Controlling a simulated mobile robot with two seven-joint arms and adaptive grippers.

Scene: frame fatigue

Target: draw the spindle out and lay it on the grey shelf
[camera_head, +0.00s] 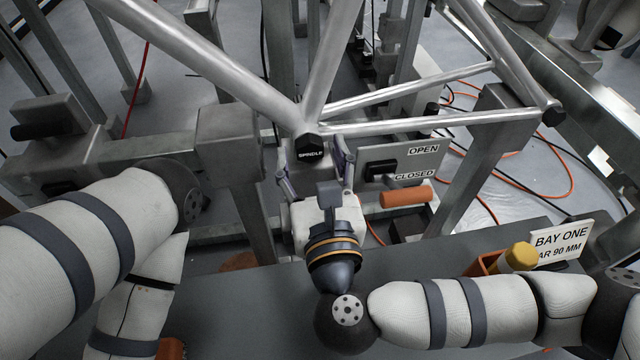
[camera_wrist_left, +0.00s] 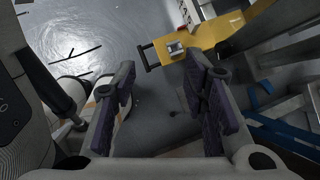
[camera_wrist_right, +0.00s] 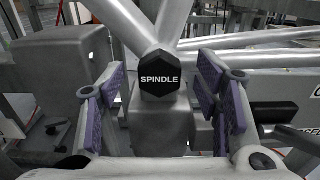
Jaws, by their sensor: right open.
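The spindle's black hexagonal head (camera_head: 310,147), lettered SPINDLE, sits in the frame's tube joint. The spindle's head also shows in the right wrist view (camera_wrist_right: 160,76); its shaft is hidden. My right gripper (camera_head: 315,170) is open just in front of the head. In the right wrist view its purple pads (camera_wrist_right: 160,110) stand apart to the left and right of the head, not touching it. My left gripper (camera_wrist_left: 165,90) is open and empty in its wrist view, away from the spindle. A grey shelf (camera_head: 440,262) runs along the front, beneath my right arm.
A panel (camera_head: 380,160) marked OPEN and CLOSED stands right of the spindle, with an orange cylinder (camera_head: 406,196) near it. An orange box with a yellow-capped item (camera_head: 519,256) and a BAY ONE sign (camera_head: 561,242) are at right. Steel tubes surround the joint.

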